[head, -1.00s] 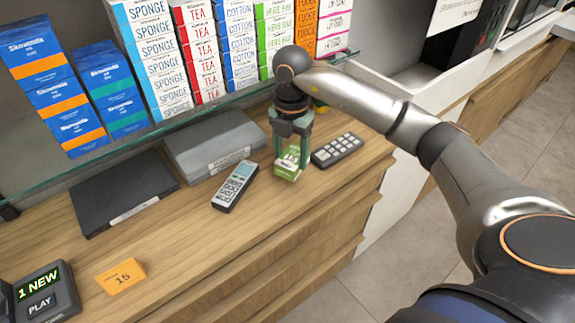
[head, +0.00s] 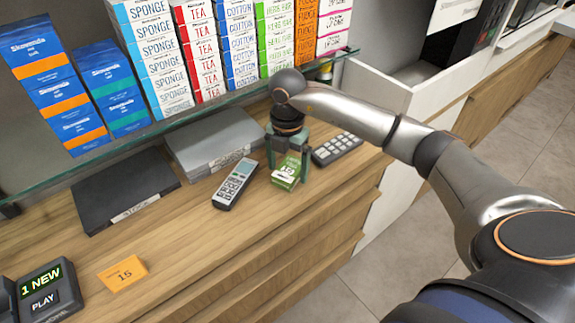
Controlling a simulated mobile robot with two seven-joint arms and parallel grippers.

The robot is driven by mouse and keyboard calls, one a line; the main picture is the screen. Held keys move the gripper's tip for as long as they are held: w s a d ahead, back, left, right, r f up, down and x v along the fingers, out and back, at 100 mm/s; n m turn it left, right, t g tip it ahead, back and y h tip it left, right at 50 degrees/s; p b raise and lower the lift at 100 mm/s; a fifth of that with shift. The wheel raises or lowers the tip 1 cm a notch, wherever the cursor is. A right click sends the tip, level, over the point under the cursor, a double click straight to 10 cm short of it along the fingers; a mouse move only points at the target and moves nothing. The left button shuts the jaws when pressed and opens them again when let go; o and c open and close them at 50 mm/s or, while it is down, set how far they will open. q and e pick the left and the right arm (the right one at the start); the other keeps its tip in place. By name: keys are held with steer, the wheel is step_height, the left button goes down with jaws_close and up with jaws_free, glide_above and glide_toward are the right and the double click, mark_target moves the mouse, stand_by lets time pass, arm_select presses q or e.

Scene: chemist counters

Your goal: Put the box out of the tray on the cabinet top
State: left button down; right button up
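A small green and white box (head: 286,174) is between the fingers of my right gripper (head: 288,163), which is shut on it and points down. The box is over the wooden cabinet top (head: 200,235), at or just above the surface; I cannot tell whether it touches. The gripper hides part of the box. A white open-topped compartment (head: 383,88) stands at the right end of the wooden top; I cannot tell whether it is the tray. My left gripper is not in view.
A grey remote (head: 235,185) lies just left of the box, and a dark keypad (head: 337,149) just right. A grey case (head: 212,142) and a black case (head: 125,189) lie behind. A glass shelf (head: 190,122) with stacked cartons overhangs the back.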

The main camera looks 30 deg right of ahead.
mark_target(288, 171)
step_height(288, 171, up, 12)
steer(key=shift+r, duration=0.15)
stand_by(0.6)
